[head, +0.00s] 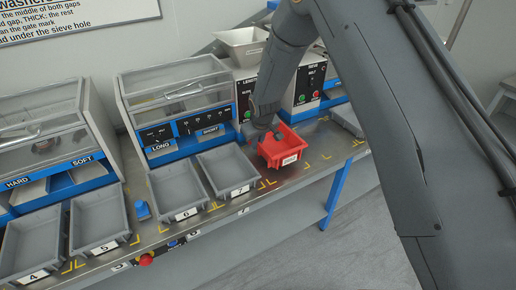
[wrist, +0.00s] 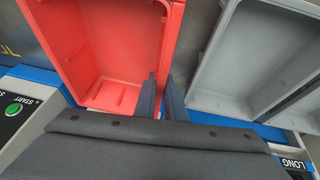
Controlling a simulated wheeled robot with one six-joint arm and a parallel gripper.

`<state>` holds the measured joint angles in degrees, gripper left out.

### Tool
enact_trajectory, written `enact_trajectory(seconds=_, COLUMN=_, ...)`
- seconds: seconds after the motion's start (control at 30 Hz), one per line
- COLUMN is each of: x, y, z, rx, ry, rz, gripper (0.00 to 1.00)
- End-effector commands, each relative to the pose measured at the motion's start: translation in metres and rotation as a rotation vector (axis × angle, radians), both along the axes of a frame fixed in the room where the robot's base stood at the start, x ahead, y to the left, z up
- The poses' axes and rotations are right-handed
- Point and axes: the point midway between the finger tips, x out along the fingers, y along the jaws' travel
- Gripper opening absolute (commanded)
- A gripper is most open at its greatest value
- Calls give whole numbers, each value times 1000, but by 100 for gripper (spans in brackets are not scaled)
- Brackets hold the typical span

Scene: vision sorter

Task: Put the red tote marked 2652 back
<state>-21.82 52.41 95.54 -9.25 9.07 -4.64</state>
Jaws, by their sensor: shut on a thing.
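The red tote (head: 272,150) is an open, empty box at the right part of the bench, right of the grey tray marked 7. A white label is on its front, too small to read. My gripper (head: 277,134) reaches down to it from behind. In the wrist view the two dark fingers (wrist: 163,80) close on one wall of the red tote (wrist: 122,45). The tote looks about level. I cannot tell whether its base touches the bench.
Grey trays marked 4 (head: 32,243), 5 (head: 98,218), 6 (head: 175,187) and 7 (head: 228,168) line the bench (head: 150,234). Behind stand clear-lidded machines (head: 180,95) and control boxes (head: 311,88). Yellow corner marks (head: 313,163) lie on bare bench to the tote's right.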

Motion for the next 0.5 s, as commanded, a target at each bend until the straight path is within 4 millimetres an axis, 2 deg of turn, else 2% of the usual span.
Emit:
enact_trajectory(seconds=0.1, x=-1, y=-1, z=-17, rx=-1, ry=3, rz=0, gripper=0)
enact_trajectory(seconds=0.2, x=0, y=0, z=-27, rx=-1, ry=1, rz=0, gripper=0)
enact_trajectory(seconds=0.5, x=0, y=0, z=-30, rx=0, ry=0, rz=-1, gripper=0)
